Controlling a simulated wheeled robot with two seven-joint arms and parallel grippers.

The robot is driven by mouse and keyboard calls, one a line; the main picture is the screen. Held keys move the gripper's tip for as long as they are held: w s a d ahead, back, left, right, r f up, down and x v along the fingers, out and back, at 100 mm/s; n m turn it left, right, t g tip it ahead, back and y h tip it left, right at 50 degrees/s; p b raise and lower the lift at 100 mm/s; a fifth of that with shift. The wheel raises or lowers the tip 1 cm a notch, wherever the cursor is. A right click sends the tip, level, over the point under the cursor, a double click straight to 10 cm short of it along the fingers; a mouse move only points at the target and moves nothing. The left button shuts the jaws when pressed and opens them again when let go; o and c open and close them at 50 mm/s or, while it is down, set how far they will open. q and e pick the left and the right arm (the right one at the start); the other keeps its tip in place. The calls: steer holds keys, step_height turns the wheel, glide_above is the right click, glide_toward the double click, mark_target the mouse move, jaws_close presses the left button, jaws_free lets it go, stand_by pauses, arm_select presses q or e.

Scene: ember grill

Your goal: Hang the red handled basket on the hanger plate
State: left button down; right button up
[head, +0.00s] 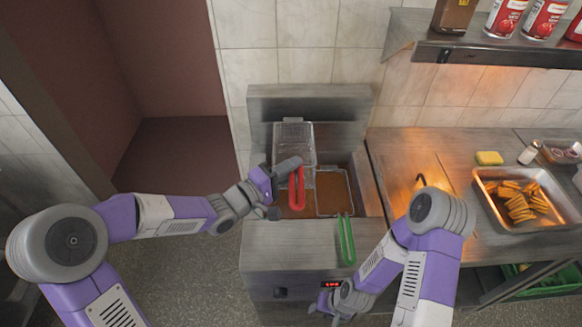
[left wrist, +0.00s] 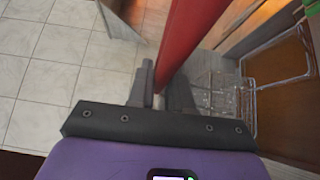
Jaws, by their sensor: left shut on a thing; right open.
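The red handled basket (head: 294,142) is a wire mesh basket held above the left side of the fryer, near its back wall. Its red handle (head: 297,188) points toward the front. My left gripper (head: 280,186) is shut on the red handle, which also shows large in the left wrist view (left wrist: 190,35). The metal back panel (head: 310,103) of the fryer rises behind the basket; I cannot tell whether the basket touches it. My right gripper (head: 330,300) is open and empty, low at the fryer's front.
A second basket with a green handle (head: 347,240) sits in the fryer's right side, in brown oil (head: 296,208). To the right, a counter holds a metal tray (head: 540,228) of fried food, a yellow sponge (head: 489,158) and a shaker (head: 528,153). A shelf (head: 490,50) with cans hangs above.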

arm_select(q)
steer(key=shift+f+b, duration=0.3)
steer(key=shift+f, duration=0.05)
steer(key=c, duration=1)
jaws_free()
steer(key=shift+o, duration=0.2)
steer(key=shift+f, duration=0.15)
